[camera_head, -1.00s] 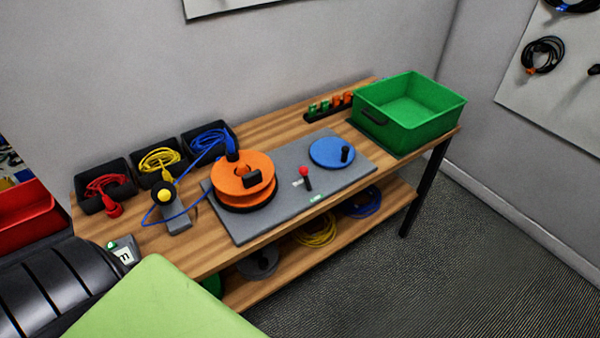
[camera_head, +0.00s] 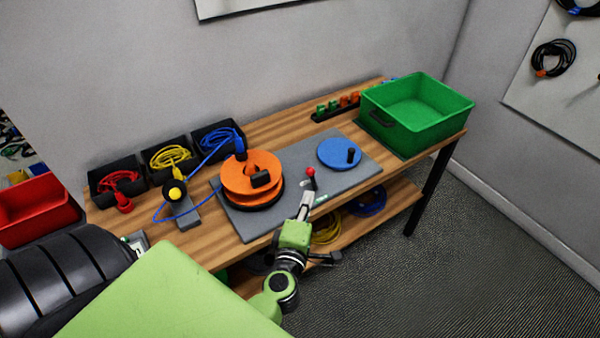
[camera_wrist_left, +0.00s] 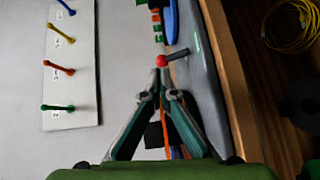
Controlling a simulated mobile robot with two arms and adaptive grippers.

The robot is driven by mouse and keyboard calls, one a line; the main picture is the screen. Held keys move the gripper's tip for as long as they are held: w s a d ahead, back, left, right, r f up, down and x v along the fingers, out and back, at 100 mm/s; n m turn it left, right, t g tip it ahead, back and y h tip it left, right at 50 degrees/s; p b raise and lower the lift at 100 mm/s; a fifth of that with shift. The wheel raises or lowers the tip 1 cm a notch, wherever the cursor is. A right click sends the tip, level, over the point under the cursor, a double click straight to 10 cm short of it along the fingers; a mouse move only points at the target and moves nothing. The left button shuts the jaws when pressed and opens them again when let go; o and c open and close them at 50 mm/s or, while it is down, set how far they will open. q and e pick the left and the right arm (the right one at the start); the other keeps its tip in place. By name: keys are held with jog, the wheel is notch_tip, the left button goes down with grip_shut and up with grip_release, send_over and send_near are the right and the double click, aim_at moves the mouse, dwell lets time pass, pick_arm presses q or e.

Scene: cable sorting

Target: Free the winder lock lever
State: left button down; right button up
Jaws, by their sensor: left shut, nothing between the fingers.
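The lock lever (camera_head: 310,172), a short lever with a red ball knob, stands on the grey winder plate (camera_head: 262,222) between the orange reel (camera_head: 249,176) and the blue crank disc (camera_head: 337,152). My left gripper (camera_head: 307,192) is shut and empty, its tips close to the lever on the near side. In the left wrist view the red knob (camera_wrist_left: 161,61) shows just past the fingertips (camera_wrist_left: 160,80). I cannot tell whether they touch the lever. The lever's lower part is partly hidden by the gripper in the head view. My right gripper is not in view.
A blue cable (camera_head: 182,217) runs from a black bin past the yellow-topped guide (camera_head: 174,190) beside the reel. A green crate (camera_head: 415,128) stands at the right end. Bins of red and yellow cable (camera_head: 170,157) stand at the back left. Coils lie on the lower shelf.

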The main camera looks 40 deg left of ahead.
aim_at(313, 180)
pick_arm(q)
jog(key=a+n, duration=0.1)
jog(key=s+a+n+g+y, duration=0.1)
jog(key=shift+a+r+n, duration=0.15)
jog(key=shift+a+n, duration=0.05)
jog(key=shift+n, duration=0.2)
jog(key=shift+s+a+n+g, duration=0.1)
jog(key=shift+a+n+g, duration=0.1)
jog(key=shift+n+g, duration=0.1)
jog(key=shift+y, duration=0.3)
jog(key=shift+w+a, duration=0.1)
jog(key=shift+w, duration=0.2)
jog(key=x, duration=0.9)
jog(key=shift+w+f, duration=0.2)
